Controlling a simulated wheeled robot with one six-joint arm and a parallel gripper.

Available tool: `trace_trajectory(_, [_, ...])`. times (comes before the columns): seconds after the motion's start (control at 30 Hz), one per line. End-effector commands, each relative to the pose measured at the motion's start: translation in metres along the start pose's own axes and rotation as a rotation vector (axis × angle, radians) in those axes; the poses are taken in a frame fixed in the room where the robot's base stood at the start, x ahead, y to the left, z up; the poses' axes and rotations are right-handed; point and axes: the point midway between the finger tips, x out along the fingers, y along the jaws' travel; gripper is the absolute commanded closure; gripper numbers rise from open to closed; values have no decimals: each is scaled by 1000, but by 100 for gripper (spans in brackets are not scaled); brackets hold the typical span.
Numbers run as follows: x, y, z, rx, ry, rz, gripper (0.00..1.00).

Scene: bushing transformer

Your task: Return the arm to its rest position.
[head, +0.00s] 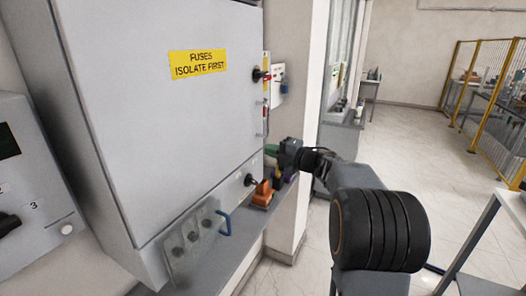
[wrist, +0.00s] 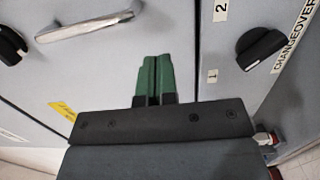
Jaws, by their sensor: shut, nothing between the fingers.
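My gripper (wrist: 153,78) has green fingers that are shut together with nothing between them. In the wrist view it points at grey cabinet fronts, with a silver handle (wrist: 85,25) to its upper left and a black changeover knob (wrist: 260,48) to its right. In the head view my gripper (head: 271,150) is near the right edge of the large grey cabinet (head: 150,110). My dark arm reaches out to it from the lower right. I cannot tell the exact gap between the fingers and the cabinet.
The cabinet carries a yellow fuse label (head: 198,64). An orange object (head: 262,194) lies on a grey ledge (head: 240,262) below my gripper. A clear panel with a blue handle (head: 225,224) is at the cabinet's bottom. Open floor (head: 400,135) lies to the right, before a yellow fence (head: 484,85).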

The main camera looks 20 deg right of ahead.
Motion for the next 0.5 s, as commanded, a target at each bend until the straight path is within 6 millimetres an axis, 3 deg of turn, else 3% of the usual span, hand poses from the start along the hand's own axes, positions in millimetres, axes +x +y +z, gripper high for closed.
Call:
trace_trajectory(0.2, [-49, -4, 8, -2, -10, -2, 100])
trace_trajectory(0.5, [-85, -3, 11, 0, -8, -3, 100])
